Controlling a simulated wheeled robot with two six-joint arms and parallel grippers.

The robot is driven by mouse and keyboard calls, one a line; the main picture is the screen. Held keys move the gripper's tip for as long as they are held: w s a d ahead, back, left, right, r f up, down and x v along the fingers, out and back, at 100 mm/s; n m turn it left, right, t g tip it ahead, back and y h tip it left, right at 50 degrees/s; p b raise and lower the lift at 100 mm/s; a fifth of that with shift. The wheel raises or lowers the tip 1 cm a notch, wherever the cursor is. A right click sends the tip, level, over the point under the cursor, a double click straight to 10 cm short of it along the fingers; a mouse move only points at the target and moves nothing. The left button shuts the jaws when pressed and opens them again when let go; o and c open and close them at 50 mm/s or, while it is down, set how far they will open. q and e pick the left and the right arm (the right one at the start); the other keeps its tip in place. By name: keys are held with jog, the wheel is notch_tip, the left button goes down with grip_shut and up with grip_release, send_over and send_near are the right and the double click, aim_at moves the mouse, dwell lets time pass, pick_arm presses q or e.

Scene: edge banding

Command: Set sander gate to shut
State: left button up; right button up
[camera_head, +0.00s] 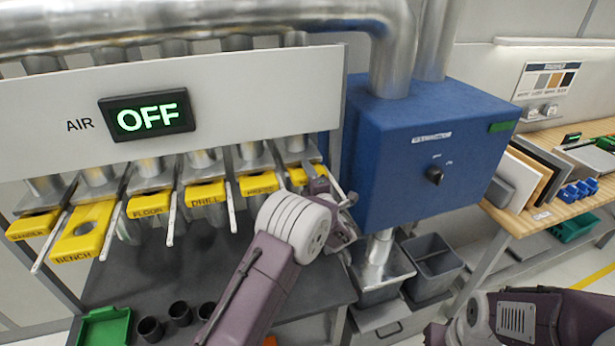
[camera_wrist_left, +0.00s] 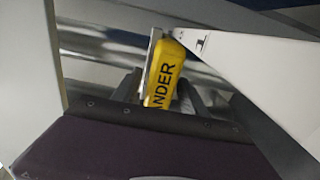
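The sander gate (camera_head: 299,176) is the yellow slide at the right end of the row of gates under the air panel, partly hidden by my left arm. In the left wrist view its yellow plate (camera_wrist_left: 165,75) shows the letters "ANDER", with a metal edge along its left side. My left gripper (camera_head: 341,205) is close beside the right end of the row. In the wrist view dark finger-like parts show on both sides of the yellow plate; contact and finger opening are unclear. My right arm enters at the lower right of the head view, its gripper out of sight.
The other yellow gates, among them the drill gate (camera_head: 204,194) and the further-out bench gate (camera_head: 84,231), line the left, with light rods between. A blue box with a dark knob (camera_head: 434,175) stands right of my left gripper. The air display (camera_head: 147,115) reads OFF.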

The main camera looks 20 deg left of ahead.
pick_arm(q)
jog(key=shift+d, duration=0.1)
jog(key=b+v, duration=0.2)
jog(key=v, duration=0.7)
